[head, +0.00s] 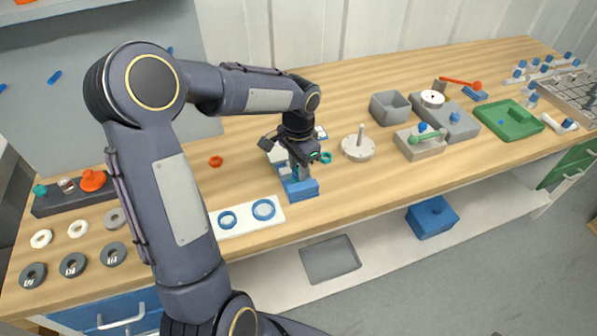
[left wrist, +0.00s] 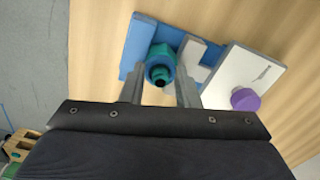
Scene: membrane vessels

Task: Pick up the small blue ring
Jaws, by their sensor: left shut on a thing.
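Two blue rings lie on a white plate (head: 243,223) near the front of the bench: the small blue ring (head: 228,219) on the left and a larger blue ring (head: 264,209) on the right. My left gripper (head: 297,172) is to the right of both rings, above a blue block (head: 303,188). In the left wrist view my left gripper (left wrist: 161,90) is shut on a teal and blue round fitting (left wrist: 161,69), with a dark hole in its middle. The fitting is over the blue block (left wrist: 140,43); whether it touches the block is unclear. My right gripper is not in view.
A white board with a purple knob (left wrist: 245,99) is beside the blue block. A red ring (head: 216,161) lies behind the plate. A round metal base with a post (head: 358,148) stands to the right. White and dark rings lie at the left. Bare wood surrounds the red ring.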

